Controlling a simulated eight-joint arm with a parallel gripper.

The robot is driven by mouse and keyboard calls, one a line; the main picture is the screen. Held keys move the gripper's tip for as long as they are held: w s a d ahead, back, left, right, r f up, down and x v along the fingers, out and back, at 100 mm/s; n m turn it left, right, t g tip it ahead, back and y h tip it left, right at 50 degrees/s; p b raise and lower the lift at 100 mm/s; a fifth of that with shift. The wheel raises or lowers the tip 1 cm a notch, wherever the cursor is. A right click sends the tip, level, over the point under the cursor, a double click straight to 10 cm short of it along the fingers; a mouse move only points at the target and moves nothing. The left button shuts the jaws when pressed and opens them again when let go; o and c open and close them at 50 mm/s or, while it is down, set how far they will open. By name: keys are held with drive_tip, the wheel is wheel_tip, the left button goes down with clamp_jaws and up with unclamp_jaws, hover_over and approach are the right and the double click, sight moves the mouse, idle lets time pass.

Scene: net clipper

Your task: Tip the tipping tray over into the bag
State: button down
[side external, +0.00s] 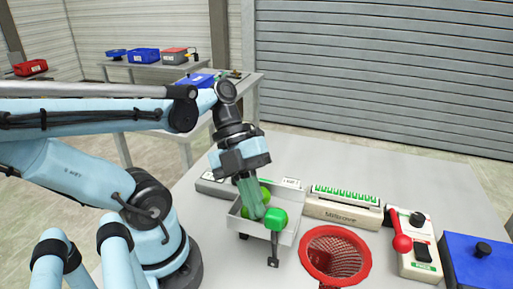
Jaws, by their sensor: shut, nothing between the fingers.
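The tipping tray (286,238) is a pale grey open box on the table, and it stands level. Round green things (263,195) lie in it, partly hidden by my fingers. A bright green block (276,219) sits at its front side above a dark upright piece. The bag (337,262) is a red mesh net with a round red rim, open at the top, just right of and nearer than the tray. My gripper (258,212) points down over the tray, shut and empty, with its greenish fingertips close to the green block. I cannot tell if they touch it.
Behind the bag stands a cream device (344,210) with a green toothed strip. To the right are a panel with a red lever (402,242) and a blue box (480,262) with a black knob. The back right of the table (410,180) is clear.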

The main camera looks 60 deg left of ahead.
drive_tip(key=shift+w+d, duration=0.1)
drive_tip(key=shift+w+d+r+g+y, duration=0.2)
drive_tip(key=shift+w+d+g+y, duration=0.3)
drive_tip(key=shift+w+d+y, duration=0.15)
drive_tip(key=w+d+f+y, duration=0.1)
drive_tip(key=w+d+f, duration=0.2)
drive_tip(key=w+d, duration=0.6)
drive_tip(key=shift+f+n+g, duration=0.3)
drive_tip(key=shift+f+g, duration=0.1)
idle(0.8)
wheel_tip(320, 180, up, 12)
drive_tip(key=w+a, duration=0.2)
drive_tip(key=w, duration=0.1)
drive_tip(key=shift+a+r+g, duration=0.15)
drive_tip(key=shift+a+g, duration=0.05)
drive_tip(key=shift+g, duration=0.1)
